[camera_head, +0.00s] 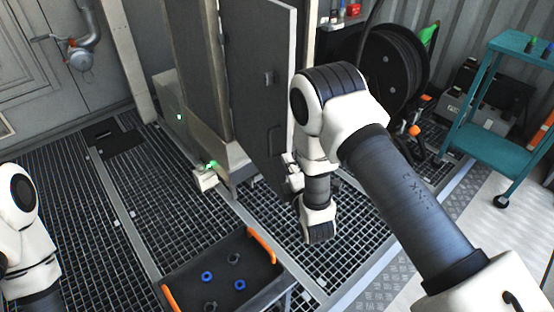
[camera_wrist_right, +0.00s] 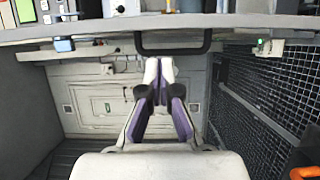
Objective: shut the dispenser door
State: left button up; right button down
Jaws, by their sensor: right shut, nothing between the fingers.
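The dispenser door (camera_head: 262,95) is a tall dark grey panel. It stands open, swung out from the dispenser cabinet (camera_head: 203,75), with a small dark latch on its face. In the right wrist view a pale edge (camera_wrist_right: 60,38) crosses the top, with a black bar handle (camera_wrist_right: 172,50) below it. My right gripper (camera_head: 288,170) is partly hidden by its own arm and is close to the door's lower right edge. Its fingers (camera_wrist_right: 159,68) are together and empty, just below the bar handle in the wrist view. I cannot tell whether they touch the door. My left gripper is out of view.
A dark tray (camera_head: 190,275) with orange handles and blue rings stands at the front on the grating floor. A hose reel (camera_head: 392,70) and a teal cart (camera_head: 500,100) are at the right. Open grating (camera_head: 70,210) lies left of the dispenser.

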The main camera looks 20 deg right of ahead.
aim_at(279, 141)
jog(key=w, duration=0.9)
jog(key=shift+d+b, duration=0.2)
jog(key=shift+b, duration=0.15)
jog(key=shift+d, duration=0.1)
